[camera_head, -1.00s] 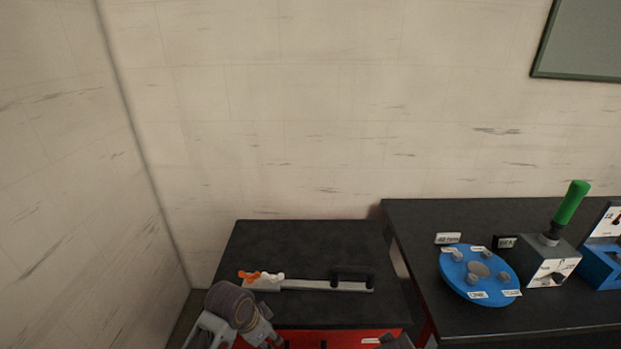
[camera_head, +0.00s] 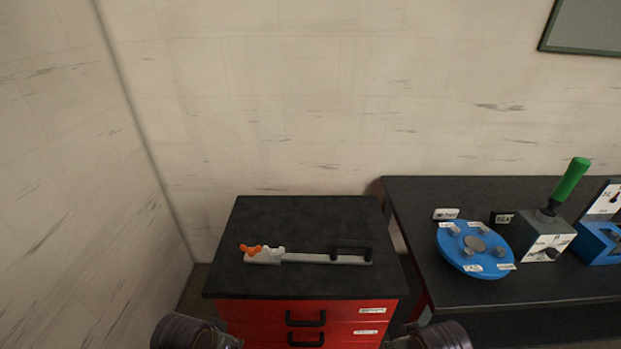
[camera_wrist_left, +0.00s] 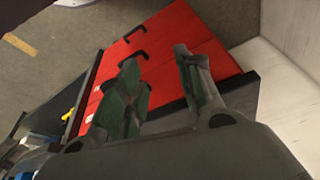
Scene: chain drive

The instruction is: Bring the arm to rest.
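My left arm (camera_head: 185,333) shows at the bottom edge of the head view, left of centre, in front of the red cabinet. My right arm (camera_head: 440,335) shows at the bottom edge, right of centre. Both hands are cut off below the head view. In the left wrist view my left gripper (camera_wrist_left: 155,58) has its two fingers apart with nothing between them. The red cabinet front (camera_wrist_left: 165,60) lies beyond the fingers; I cannot tell the distance.
The cabinet's black top (camera_head: 300,218) carries a grey bar tool (camera_head: 305,258) with an orange end and black handle. The drawers (camera_head: 270,315) look shut. The bench (camera_head: 410,200) at right holds a blue disc (camera_head: 450,250) and a green-handled device (camera_head: 567,185).

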